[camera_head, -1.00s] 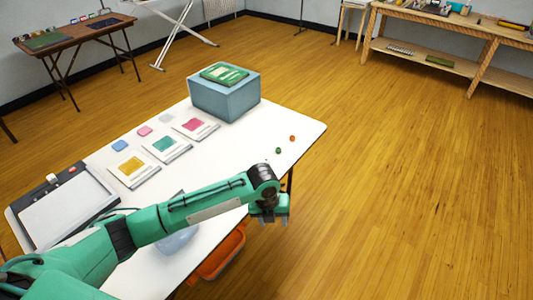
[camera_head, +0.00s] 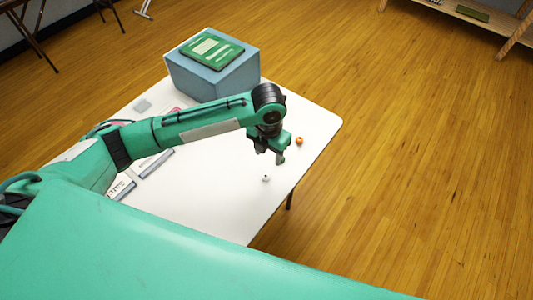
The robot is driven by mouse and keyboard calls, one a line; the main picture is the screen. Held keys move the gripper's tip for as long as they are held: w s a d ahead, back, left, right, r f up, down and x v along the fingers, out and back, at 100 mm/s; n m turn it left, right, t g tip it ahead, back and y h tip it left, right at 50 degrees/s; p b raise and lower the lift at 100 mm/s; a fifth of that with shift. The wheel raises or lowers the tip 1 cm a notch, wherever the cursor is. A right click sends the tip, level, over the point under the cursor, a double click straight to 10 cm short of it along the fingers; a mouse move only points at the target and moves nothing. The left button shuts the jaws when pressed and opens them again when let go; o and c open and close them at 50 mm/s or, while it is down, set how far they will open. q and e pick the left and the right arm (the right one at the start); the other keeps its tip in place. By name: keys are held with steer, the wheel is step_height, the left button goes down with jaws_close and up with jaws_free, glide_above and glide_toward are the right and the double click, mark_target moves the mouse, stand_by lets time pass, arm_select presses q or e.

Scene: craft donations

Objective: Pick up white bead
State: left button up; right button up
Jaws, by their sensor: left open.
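The white bead (camera_head: 266,178) lies on the white table (camera_head: 215,195), near its right front edge. My left gripper (camera_head: 270,156) is over the table, pointing down, just behind the white bead in the picture. Its jaws are open, and the white bead is outside them. I cannot tell its exact height above the table. A small green patch shows at its right fingertip; I cannot tell whether it is a bead. My right gripper is out of view.
An orange bead (camera_head: 299,141) lies right of the gripper. A blue-grey box (camera_head: 210,82) with a green book (camera_head: 212,50) on top stands at the back. Sample cards are partly hidden behind my left arm. The table's right corner is mostly clear.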

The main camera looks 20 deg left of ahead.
arm_select(q)
glide_toward(265, 176)
steer(key=shift+s+d+f+p, duration=0.1)
steer(key=shift+d+p, duration=0.3)
steer(key=shift+d, duration=0.1)
step_height(265, 176, down, 3)
steer(key=shift+r, duration=0.1)
steer(key=shift+f, duration=0.55)
steer(key=shift+a+f+p, duration=0.2)
steer(key=shift+f+p, duration=0.15)
steer(key=shift+p, duration=0.1)
steer(key=f, duration=0.1)
steer(key=f+p, duration=0.1)
steer(key=f, duration=0.1)
steer(key=shift+a+f, duration=0.2)
steer(key=shift+f, duration=0.5)
steer(key=c, duration=1)
steer(key=shift+c, duration=0.2)
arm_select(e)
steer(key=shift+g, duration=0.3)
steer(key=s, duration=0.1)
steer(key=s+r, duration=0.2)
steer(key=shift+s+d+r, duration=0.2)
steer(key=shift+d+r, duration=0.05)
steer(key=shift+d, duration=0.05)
